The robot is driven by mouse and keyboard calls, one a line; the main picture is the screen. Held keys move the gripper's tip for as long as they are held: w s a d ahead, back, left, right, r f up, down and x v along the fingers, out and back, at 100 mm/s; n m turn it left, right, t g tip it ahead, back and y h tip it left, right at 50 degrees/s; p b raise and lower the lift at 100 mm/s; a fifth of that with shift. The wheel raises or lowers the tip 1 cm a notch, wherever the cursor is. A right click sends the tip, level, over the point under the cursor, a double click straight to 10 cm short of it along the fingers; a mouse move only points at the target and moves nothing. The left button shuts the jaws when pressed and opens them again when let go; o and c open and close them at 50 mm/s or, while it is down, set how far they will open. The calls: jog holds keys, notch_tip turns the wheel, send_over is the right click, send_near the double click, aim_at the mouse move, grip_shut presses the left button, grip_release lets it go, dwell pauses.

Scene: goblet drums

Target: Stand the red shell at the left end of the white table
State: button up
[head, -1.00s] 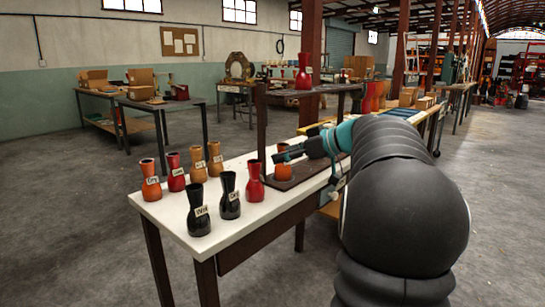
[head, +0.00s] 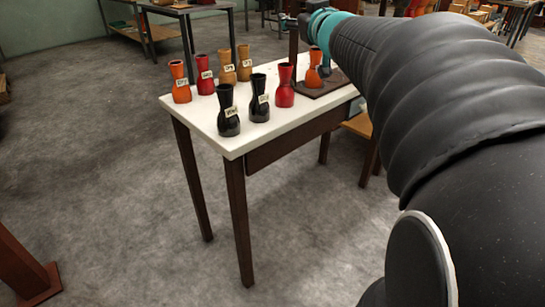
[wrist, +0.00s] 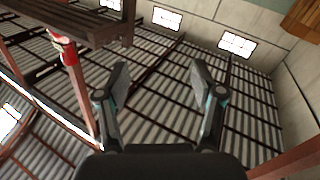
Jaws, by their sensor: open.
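On the white table (head: 237,142) in the head view, a labelled red shell (head: 205,76) stands at the back left, between an orange shell (head: 180,82) and a tan shell (head: 226,69). Another red shell (head: 284,86) stands farther right, beside a black shell (head: 259,99). I cannot tell which red shell is meant. My gripper (wrist: 159,72) is open and empty, apart from that shell.
Another black shell (head: 228,111) stands near the left front corner, and a second tan shell (head: 244,63) at the back. An orange shell (head: 314,68) stands on a dark board (head: 325,84) at the right. The front left corner is bare.

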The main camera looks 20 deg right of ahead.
jog(key=s+a+f+g+y, duration=0.1)
jog(key=s+a+f+g, duration=0.5)
jog(key=s+f, duration=0.8)
jog(key=s+a+f+m+g+y, duration=0.1)
jog(key=s+a+f+g, duration=0.5)
jog(key=s+a+f, duration=0.5)
jog(key=s+f, duration=0.3)
jog(key=f, duration=0.1)
jog(key=shift+s+a+f+m+g, duration=0.15)
jog(key=shift+s+a+m+g, duration=0.15)
jog(key=shift+a, duration=0.05)
